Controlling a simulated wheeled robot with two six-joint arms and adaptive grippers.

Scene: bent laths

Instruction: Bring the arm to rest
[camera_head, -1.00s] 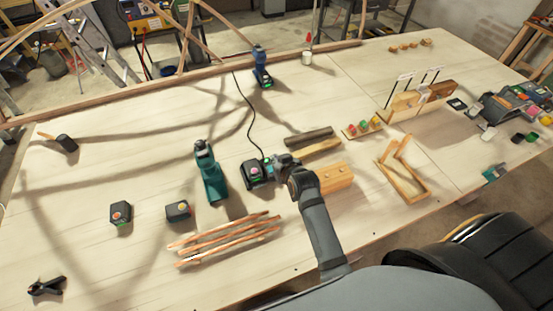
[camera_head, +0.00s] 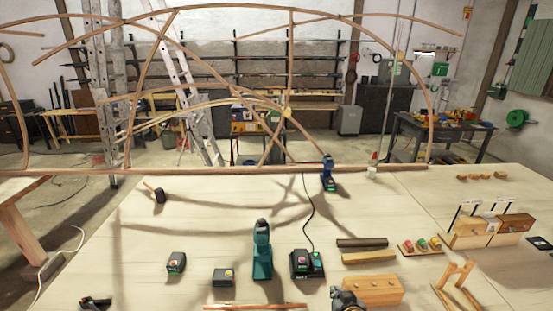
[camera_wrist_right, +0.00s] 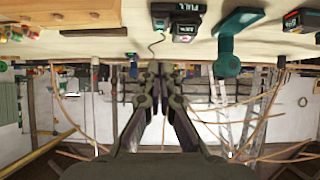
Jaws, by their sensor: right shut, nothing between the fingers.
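My right gripper (camera_head: 347,299) shows at the bottom edge of the head view, in front of a wooden block with holes (camera_head: 372,290). Most of my right arm is below the picture. In the right wrist view the fingers of the right gripper (camera_wrist_right: 158,72) are shut with nothing between them. That view is upside down, with the worktable (camera_wrist_right: 85,47) along its top.
A charger (camera_head: 306,263), a teal tool (camera_head: 262,250), two battery packs (camera_head: 175,262) (camera_head: 223,276) and a blue tool (camera_head: 328,175) stand on the table. Dark and light wood bars (camera_head: 362,243) lie near the gripper. Bent laths (camera_head: 290,110) arch behind the table.

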